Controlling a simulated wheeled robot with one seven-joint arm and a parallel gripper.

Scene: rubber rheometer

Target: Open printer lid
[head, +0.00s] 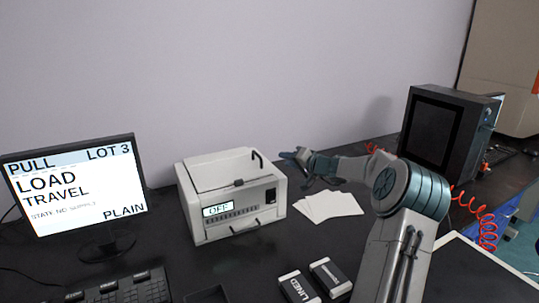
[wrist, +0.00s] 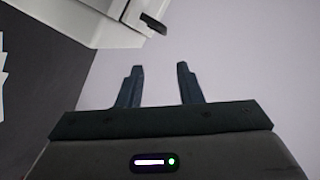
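The white printer (head: 198,225) stands on the black table in the middle of the head view, with a small display reading OFF on its front. Its white lid (head: 220,172) appears to lie down on the body. A small black tab (head: 257,158) sticks up at the lid's right side. My gripper (head: 290,155) is just right of the printer, near lid height, apart from it. In the wrist view my gripper (wrist: 160,68) has its two fingers apart with nothing between them. Part of the white printer (wrist: 95,22) shows at the upper left there, with a black piece (wrist: 152,22) at its edge.
A monitor (head: 75,190) and keyboard (head: 115,290) stand at the left. White sheets (head: 330,205) lie right of the printer, under my arm. Two labelled boxes (head: 298,288) (head: 330,277) lie in front. A dark machine (head: 440,130) with red coiled cables stands at the right.

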